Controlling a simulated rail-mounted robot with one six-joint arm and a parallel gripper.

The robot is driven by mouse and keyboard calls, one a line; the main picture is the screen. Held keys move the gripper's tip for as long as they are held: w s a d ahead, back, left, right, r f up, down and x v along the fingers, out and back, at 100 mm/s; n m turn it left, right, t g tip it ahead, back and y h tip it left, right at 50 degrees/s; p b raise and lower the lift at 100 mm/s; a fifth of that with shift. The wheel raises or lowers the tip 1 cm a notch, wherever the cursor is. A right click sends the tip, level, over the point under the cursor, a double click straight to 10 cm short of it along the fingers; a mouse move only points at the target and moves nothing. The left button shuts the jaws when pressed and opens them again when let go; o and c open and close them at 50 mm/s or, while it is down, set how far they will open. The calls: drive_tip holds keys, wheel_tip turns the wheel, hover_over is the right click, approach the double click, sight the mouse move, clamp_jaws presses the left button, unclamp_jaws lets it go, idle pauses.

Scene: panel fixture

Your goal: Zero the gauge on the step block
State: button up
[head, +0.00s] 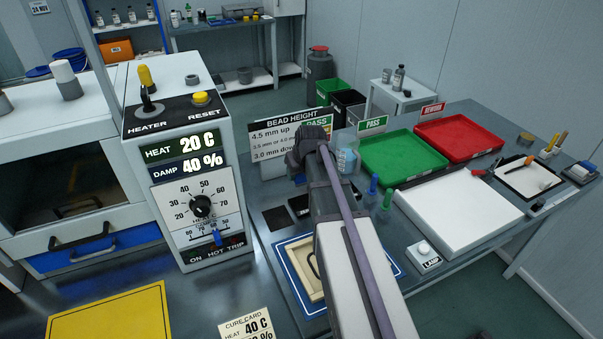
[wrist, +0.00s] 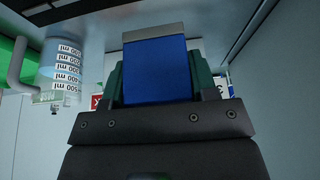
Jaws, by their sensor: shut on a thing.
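My gripper (wrist: 159,82) is shut on a blue block-shaped thing (wrist: 158,72) with a flat grey end, held between its two dark green fingers in the wrist view. It may be the gauge; no dial or readout of it shows. In the head view my arm hides the fingers and the held thing, near the bead height sign (head: 290,137). I cannot make out the step block for sure. A flat black square (head: 277,219) and a small dark labelled piece (head: 298,206) lie on the bench just left of my arm.
A clear beaker (wrist: 66,68) is close by on the left in the wrist view. Green (head: 400,157) and red (head: 460,139) trays and a white board (head: 457,212) lie right of my arm. The heater panel (head: 192,170) stands left. A wooden frame (head: 301,268) lies partly under my arm.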

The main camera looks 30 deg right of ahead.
drive_tip(key=shift+f+b, duration=4.1)
drive_tip(key=shift+f+b, duration=0.45)
drive_tip(key=shift+r, duration=0.1)
wheel_tip(320, 180, up, 8)
drive_tip(key=p, duration=0.8)
